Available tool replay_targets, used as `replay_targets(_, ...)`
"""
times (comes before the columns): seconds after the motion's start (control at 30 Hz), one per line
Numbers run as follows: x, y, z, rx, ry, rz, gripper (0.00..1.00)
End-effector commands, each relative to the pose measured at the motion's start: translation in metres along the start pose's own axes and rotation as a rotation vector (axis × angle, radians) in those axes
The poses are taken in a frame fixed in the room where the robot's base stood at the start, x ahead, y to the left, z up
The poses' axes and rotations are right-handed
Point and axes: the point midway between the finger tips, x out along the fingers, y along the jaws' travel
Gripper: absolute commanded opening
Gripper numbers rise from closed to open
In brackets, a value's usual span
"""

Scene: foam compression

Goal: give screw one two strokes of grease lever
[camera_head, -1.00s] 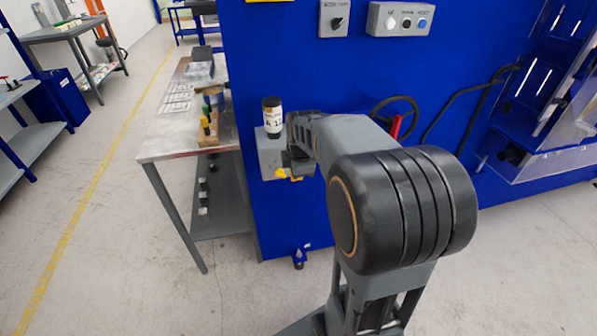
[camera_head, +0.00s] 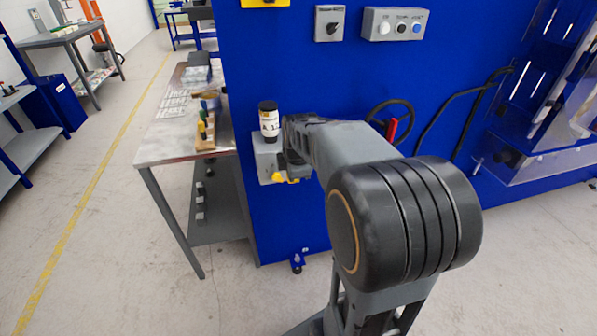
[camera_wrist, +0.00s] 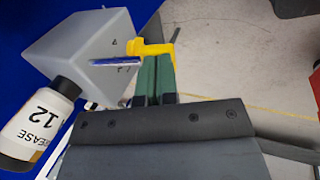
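The grease unit is a grey box (camera_head: 268,160) on the blue panel; the box (camera_wrist: 85,50) also fills the upper left of the wrist view. A white bottle with a dark end (camera_head: 269,122) stands on it; in the wrist view the bottle (camera_wrist: 38,122) reads "GREASE" and "12". The yellow lever (camera_wrist: 150,48) sticks out from the box, and its yellow (camera_head: 280,178) shows low in the head view. My gripper (camera_wrist: 157,68) has its green fingers side by side, looking shut, with their tips at the lever. Whether they touch or pinch it is unclear. No screw is identifiable.
A metal table (camera_head: 170,150) with several small items stands left of the blue panel (camera_head: 320,80). A black handwheel (camera_head: 392,115) with a red part is right of the box. Switch boxes (camera_head: 395,23) are above. Open floor (camera_head: 90,270) lies at left.

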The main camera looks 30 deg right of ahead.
Motion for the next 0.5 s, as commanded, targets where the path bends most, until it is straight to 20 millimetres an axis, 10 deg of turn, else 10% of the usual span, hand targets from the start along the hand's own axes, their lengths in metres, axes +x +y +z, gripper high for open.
replay_targets(0.5, -0.038, 0.008, -0.002, -0.003, 0.001, 0.003, 0.00)
